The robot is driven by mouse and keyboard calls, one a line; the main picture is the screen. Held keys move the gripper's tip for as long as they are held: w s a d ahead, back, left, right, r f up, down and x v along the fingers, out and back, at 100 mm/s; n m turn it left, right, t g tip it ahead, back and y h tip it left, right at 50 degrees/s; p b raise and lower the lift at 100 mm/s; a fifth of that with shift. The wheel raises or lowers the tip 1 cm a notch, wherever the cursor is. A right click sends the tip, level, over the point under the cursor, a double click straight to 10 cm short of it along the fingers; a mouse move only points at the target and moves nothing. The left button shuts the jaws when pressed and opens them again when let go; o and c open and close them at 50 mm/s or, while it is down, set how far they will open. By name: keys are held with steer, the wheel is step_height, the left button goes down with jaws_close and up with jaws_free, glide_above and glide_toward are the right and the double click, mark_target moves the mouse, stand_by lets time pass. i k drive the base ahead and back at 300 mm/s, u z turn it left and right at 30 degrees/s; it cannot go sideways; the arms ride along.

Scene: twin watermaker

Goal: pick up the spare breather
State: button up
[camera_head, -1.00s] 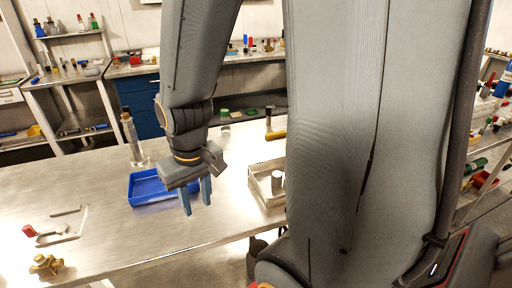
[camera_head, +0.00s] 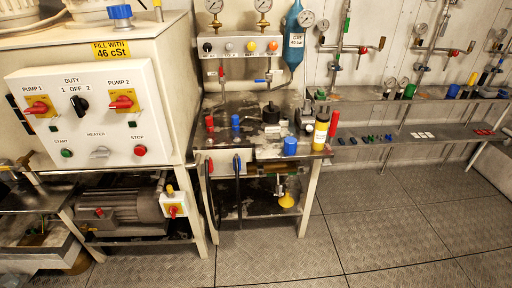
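My gripper is out of view now. I cannot tell for sure which thing is the spare breather. A small bench (camera_head: 222,112) in the middle carries several small items. Among them are a dark, round-topped piece (camera_head: 270,113), a blue-capped piece (camera_head: 290,146), a bottle with a yellow label (camera_head: 321,128), a red piece (camera_head: 210,122) and a small blue piece (camera_head: 235,121).
A control cabinet (camera_head: 90,120) with red pump switches stands at left, a motor (camera_head: 130,208) beneath it. Gauges (camera_head: 264,6) and a blue cylinder (camera_head: 294,35) are on the wall. A long shelf (camera_head: 430,99) with small parts runs right. Plate floor (camera_head: 400,220) is clear in front.

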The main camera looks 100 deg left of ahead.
mark_target(290, 143)
steer(key=u, duration=3.3)
steer(key=i, duration=2.05)
